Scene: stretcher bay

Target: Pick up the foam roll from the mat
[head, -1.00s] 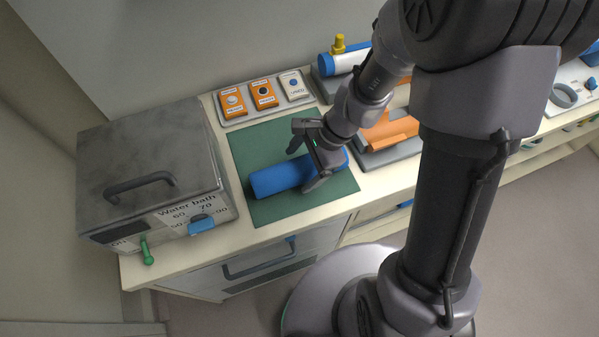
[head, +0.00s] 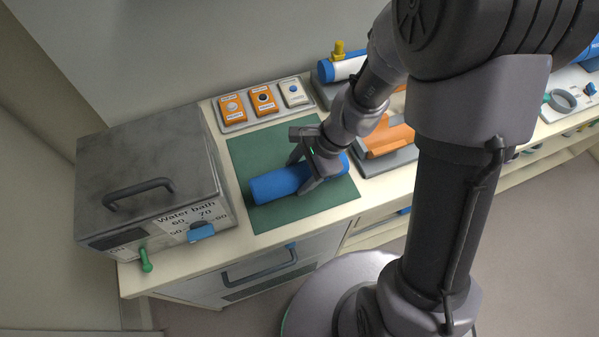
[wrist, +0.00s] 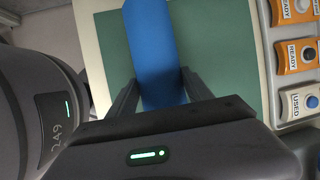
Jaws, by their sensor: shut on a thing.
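The foam roll (head: 279,185) is a blue cylinder lying on the green mat (head: 260,147) on the counter. My gripper (head: 305,175) is over the roll, right of its middle in the head view, with one finger on each side. It is shut on the roll, which still appears to lie on the mat. In the wrist view the foam roll (wrist: 152,45) runs between the two fingers of my gripper (wrist: 155,85), with the mat (wrist: 215,60) beneath. The part of the roll under my gripper is hidden.
A grey water bath box (head: 150,165) with a handle stands left of the mat. A tray of labelled button boxes (head: 262,100) lies behind it. An orange piece on a grey base (head: 388,143) and a blue-and-white cylinder (head: 343,67) stand close on the right.

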